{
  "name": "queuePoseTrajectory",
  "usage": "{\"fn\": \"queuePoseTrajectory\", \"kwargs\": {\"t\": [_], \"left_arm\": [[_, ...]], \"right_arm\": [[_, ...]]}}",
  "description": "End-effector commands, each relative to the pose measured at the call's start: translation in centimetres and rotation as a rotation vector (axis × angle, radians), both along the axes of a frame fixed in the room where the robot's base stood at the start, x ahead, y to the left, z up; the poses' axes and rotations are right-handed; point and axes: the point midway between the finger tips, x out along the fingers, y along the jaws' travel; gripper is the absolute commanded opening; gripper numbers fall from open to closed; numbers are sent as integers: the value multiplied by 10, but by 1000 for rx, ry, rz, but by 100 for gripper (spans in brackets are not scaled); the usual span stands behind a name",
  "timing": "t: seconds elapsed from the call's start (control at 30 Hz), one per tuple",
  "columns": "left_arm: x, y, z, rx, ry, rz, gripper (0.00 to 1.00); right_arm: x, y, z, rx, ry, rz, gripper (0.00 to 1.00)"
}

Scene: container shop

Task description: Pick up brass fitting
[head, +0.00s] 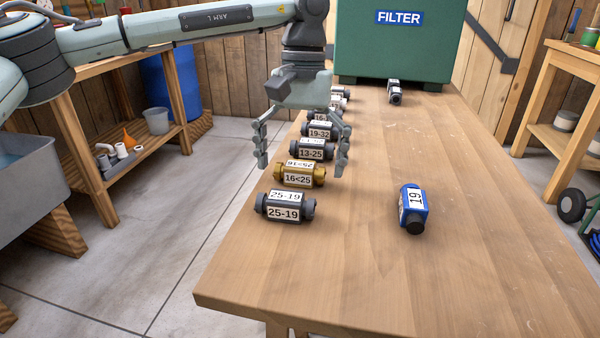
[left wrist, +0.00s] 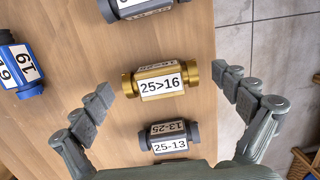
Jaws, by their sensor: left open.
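The brass fitting (head: 299,174) is a gold-coloured piece with white labels, lying in a row of fittings along the left edge of the wooden table. In the left wrist view the brass fitting (left wrist: 159,82) lies crosswise, labelled "25>16". My left gripper (head: 302,166) is open above the row. In the left wrist view its fingers (left wrist: 173,93) stand apart, with the brass fitting near their tips, between them and untouched as far as I can tell. My right gripper is not in view.
A dark 25-19 fitting (head: 284,206) lies just in front, and a dark 13-25 fitting (head: 313,149) just behind. A blue fitting (head: 412,209) lies to the right. A green filter box (head: 398,45) stands at the back. The table's (head: 480,230) right side is clear.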

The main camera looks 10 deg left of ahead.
Motion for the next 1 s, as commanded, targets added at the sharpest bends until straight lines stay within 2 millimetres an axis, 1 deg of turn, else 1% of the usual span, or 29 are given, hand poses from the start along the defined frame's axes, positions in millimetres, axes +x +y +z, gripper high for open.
{"fn": "queuePoseTrajectory", "kwargs": {"t": [0.03,0.07,0.5,0.8,0.93,1.0], "left_arm": [[0,0,0,0,0,0,98],[0,0,0,0,0,0,96],[0,0,0,1,0,0,42],[0,0,3,0,0,0,42],[0,0,13,0,-1,0,42],[0,-1,23,-1,-1,-1,42]], "right_arm": [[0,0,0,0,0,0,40],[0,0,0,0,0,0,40],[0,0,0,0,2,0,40],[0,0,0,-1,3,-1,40],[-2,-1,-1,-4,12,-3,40],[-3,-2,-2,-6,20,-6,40]]}}
